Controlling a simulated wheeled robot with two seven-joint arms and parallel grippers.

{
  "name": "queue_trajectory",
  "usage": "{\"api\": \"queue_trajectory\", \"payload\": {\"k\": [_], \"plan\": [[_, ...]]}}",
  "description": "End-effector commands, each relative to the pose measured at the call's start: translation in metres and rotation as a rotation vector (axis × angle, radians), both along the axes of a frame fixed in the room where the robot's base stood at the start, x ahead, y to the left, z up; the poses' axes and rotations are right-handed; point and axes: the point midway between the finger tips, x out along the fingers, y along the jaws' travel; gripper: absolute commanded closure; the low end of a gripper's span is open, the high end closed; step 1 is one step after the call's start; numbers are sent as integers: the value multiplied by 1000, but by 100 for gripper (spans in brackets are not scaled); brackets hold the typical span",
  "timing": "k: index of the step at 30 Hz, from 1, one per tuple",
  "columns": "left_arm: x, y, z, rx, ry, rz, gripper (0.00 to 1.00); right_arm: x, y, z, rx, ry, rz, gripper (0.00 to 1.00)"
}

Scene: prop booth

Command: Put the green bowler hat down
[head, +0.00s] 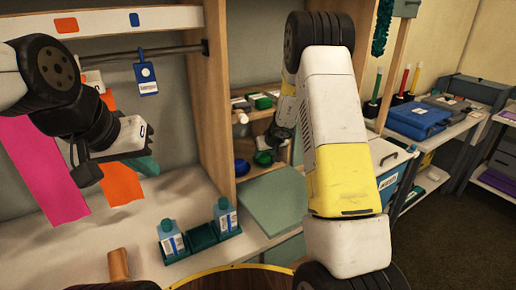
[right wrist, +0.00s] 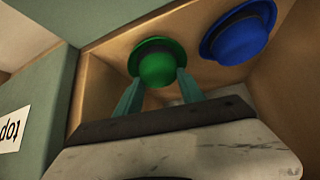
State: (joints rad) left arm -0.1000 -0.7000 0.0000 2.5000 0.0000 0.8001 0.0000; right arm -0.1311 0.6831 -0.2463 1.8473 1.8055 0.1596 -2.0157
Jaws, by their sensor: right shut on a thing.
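The green bowler hat (right wrist: 158,68) has a rounded crown and a dark band. In the right wrist view my right gripper (right wrist: 158,82) has its two teal fingers on either side of the crown, shut on it. The hat is inside a wooden shelf compartment (right wrist: 110,60), beside a blue bowler hat (right wrist: 238,38). In the head view the green hat (head: 263,158) is small and partly hidden by my right gripper (head: 270,150). I cannot tell whether it touches the shelf.
A teal rack (head: 203,243) with two blue bottles stands on the counter. Above the hats, another shelf (head: 240,113) holds small boxes. A side table at the right bears a blue case (head: 418,120). A teal panel with a label (right wrist: 14,130) borders the compartment.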

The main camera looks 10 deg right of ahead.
Motion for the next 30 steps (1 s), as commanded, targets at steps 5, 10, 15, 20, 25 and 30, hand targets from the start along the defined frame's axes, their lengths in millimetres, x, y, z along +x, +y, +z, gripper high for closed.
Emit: {"api": "queue_trajectory", "payload": {"k": [5, 10, 15, 20, 25, 30], "plan": [[0, 0, 0, 0, 0, 0, 100, 0, 1, -1, 0, -1, 1, 98], [0, 0, 0, 0, 0, 0, 100, 0, 1, -2, 0, 0, 1, 98], [0, 0, 0, 0, 0, 0, 100, 0, 1, -2, 0, 0, 1, 31], [0, 0, 0, 0, 0, 0, 100, 0, 0, -2, 1, 0, 1, 31], [0, 0, 0, 0, 0, 0, 100, 0, 0, 1, 0, -1, 0, 31], [0, 0, 0, 0, 0, 0, 100, -13, -3, 19, 0, -3, -1, 31]]}}
